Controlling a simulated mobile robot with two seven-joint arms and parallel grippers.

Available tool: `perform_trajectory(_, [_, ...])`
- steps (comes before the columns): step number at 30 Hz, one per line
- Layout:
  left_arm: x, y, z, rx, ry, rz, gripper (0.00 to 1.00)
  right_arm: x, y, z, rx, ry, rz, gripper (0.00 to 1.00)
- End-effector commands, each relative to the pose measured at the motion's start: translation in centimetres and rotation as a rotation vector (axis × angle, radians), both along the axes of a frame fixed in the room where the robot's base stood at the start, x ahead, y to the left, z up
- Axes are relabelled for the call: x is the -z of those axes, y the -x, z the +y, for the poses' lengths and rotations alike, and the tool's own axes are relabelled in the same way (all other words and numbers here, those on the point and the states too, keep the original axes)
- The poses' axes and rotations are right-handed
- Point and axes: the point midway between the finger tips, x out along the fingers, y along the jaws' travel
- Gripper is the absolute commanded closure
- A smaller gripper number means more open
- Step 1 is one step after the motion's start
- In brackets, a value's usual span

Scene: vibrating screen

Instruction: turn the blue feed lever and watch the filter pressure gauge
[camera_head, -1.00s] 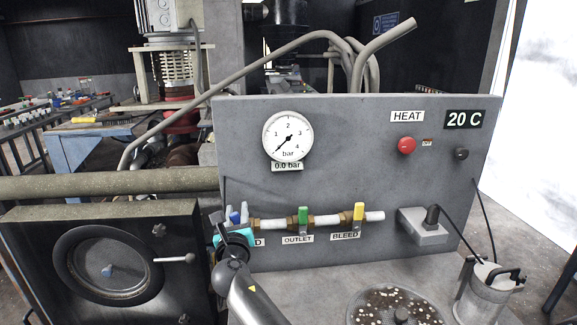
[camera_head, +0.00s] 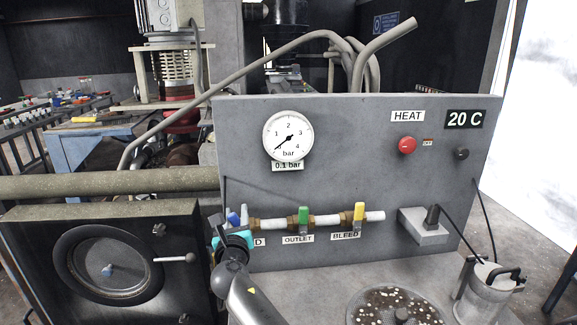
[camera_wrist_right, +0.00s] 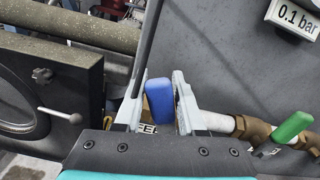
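The blue feed lever (camera_head: 233,218) is at the left end of the white pipe, on the grey panel, partly hidden by my right gripper (camera_head: 236,219). In the right wrist view the lever (camera_wrist_right: 159,100) stands slightly tilted between the two pale fingers. A gap shows on its left; the right finger is close to it, and I cannot tell if it touches. The gripper is open around the lever. The round white pressure gauge (camera_head: 288,136) has its needle at the low end, and its readout (camera_head: 287,166) shows 0.1 bar. My left gripper is not in view.
The black box with a round window (camera_head: 108,265) and a knobbed handle (camera_head: 176,259) is close on the left.

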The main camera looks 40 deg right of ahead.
Motion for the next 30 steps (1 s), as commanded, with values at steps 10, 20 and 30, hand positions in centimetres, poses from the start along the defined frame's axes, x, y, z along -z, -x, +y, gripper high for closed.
perform_trajectory(10, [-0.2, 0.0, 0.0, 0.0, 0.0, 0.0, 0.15, -0.2, 0.2, -0.1, 0.003, 0.005, -0.001, 0.56])
perform_trajectory(20, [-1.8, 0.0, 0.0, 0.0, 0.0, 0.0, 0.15, -0.5, 2.4, 1.1, 0.006, 0.007, -0.003, 0.56])
perform_trajectory(30, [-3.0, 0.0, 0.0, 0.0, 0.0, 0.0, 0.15, -0.5, 4.7, 2.4, 0.006, 0.007, -0.003, 0.56])
